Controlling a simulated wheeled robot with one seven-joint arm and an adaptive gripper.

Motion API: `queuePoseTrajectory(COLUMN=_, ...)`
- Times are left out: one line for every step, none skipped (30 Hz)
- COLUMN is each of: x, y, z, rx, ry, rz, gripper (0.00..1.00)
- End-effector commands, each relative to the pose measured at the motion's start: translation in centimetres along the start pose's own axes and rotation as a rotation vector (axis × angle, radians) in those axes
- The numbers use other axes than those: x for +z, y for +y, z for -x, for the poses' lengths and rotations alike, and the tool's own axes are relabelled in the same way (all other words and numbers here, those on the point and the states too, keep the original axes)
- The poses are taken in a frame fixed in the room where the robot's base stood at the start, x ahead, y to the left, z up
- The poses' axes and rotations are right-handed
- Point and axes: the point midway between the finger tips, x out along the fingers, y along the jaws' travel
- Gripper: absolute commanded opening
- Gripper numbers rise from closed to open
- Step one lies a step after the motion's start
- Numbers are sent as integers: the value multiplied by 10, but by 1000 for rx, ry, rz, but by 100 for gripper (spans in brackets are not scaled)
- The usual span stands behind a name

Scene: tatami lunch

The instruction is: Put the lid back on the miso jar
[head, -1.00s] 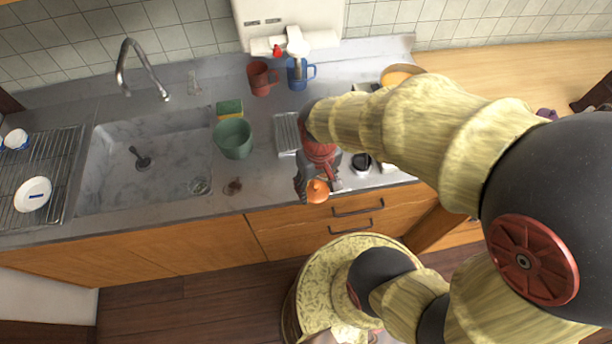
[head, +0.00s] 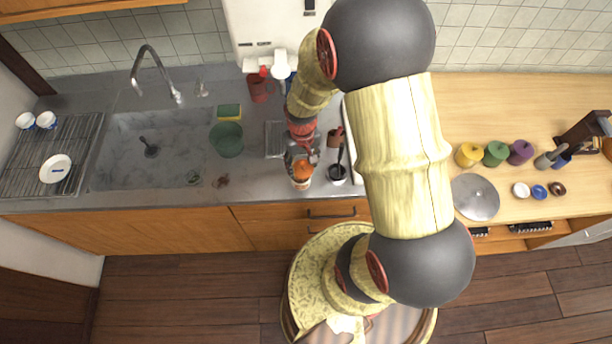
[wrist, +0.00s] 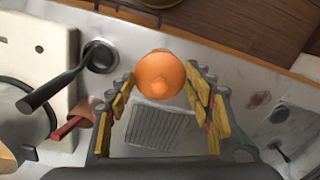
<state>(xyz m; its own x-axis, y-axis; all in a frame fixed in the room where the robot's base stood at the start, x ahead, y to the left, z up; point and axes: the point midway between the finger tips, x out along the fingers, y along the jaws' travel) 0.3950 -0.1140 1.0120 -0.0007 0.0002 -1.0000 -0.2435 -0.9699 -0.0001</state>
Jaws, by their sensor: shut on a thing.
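The orange round lid (head: 303,169) with a small knob is held between the fingers of my gripper (head: 298,158). A pale jar-like body (head: 301,184) shows just under the lid in the head view, mostly hidden. I cannot tell whether the lid is seated on it or held just above it.
A small dark-filled pot (head: 337,174) with a black-handled utensil stands close on the right, also in the wrist view (wrist: 100,57). A terracotta cup (head: 335,138) is behind it. A green bowl (head: 227,139) and the sink (head: 150,150) lie left.

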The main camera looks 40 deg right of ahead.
Motion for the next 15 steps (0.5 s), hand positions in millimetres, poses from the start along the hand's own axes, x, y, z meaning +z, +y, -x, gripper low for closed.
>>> queuePoseTrajectory(x=-11, y=0, z=0, rx=0, ry=2, rz=1, gripper=39)
queuePoseTrajectory(x=-15, y=1, z=1, rx=0, ry=1, rz=1, gripper=39)
queuePoseTrajectory(x=-19, y=1, z=2, rx=0, ry=1, rz=1, gripper=39)
queuePoseTrajectory(x=-21, y=1, z=2, rx=0, ry=0, rz=1, gripper=39)
queuePoseTrajectory(x=-22, y=1, z=2, rx=0, ry=0, rz=1, gripper=39)
queuePoseTrajectory(x=-23, y=1, z=2, rx=0, ry=0, rz=1, gripper=39)
queuePoseTrajectory(x=-24, y=1, z=2, rx=0, ry=0, rz=1, gripper=39)
queuePoseTrajectory(x=-24, y=1, z=1, rx=0, ry=0, rz=1, gripper=39)
queuePoseTrajectory(x=-24, y=1, z=0, rx=0, ry=0, rz=1, gripper=39)
queuePoseTrajectory(x=-24, y=1, z=-1, rx=0, ry=0, rz=1, gripper=39)
queuePoseTrajectory(x=-24, y=1, z=-3, rx=0, ry=0, rz=1, gripper=39)
queuePoseTrajectory(x=-23, y=1, z=-5, rx=0, ry=0, rz=1, gripper=39)
queuePoseTrajectory(x=-23, y=1, z=-6, rx=0, ry=0, rz=1, gripper=39)
queuePoseTrajectory(x=-23, y=1, z=-8, rx=0, ry=0, rz=1, gripper=39)
queuePoseTrajectory(x=-23, y=1, z=-12, rx=0, ry=0, rz=1, gripper=39)
